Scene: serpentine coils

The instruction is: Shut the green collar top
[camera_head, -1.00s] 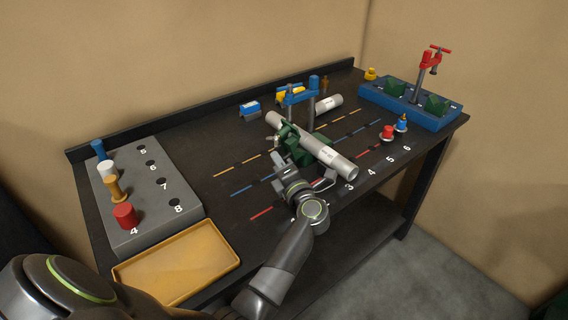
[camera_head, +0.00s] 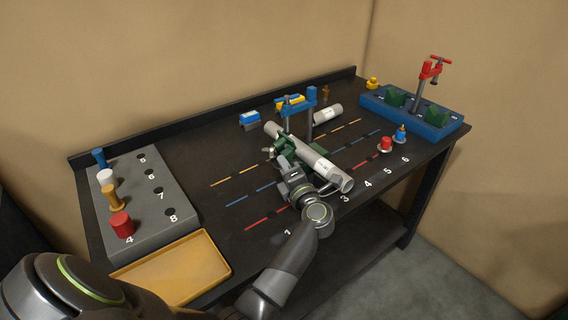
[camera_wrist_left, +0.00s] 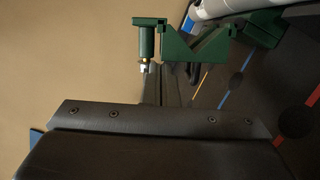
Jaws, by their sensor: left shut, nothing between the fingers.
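The green collar (camera_head: 274,151) is on the long grey pipe (camera_head: 318,163) in the middle of the bench, mostly hidden behind my left gripper in the head view. In the left wrist view the green collar top (camera_wrist_left: 192,45) shows a V-shaped notch and an arm with a bolt (camera_wrist_left: 145,45). The notch looks empty and the pipe (camera_wrist_left: 228,8) lies beyond it, so the top appears off the pipe. My left gripper (camera_head: 283,162) is shut and empty, close to the collar; its fingers (camera_wrist_left: 166,85) are just below the top, contact unclear. My right gripper is not in view.
A blue clamp (camera_head: 300,101) stands over the pipe. A grey peg block (camera_head: 150,205) and a yellow tray (camera_head: 180,270) are at the left. A blue fixture (camera_head: 425,118) with a red clamp (camera_head: 430,70) is at the back right. Red and blue pegs stand near the right edge.

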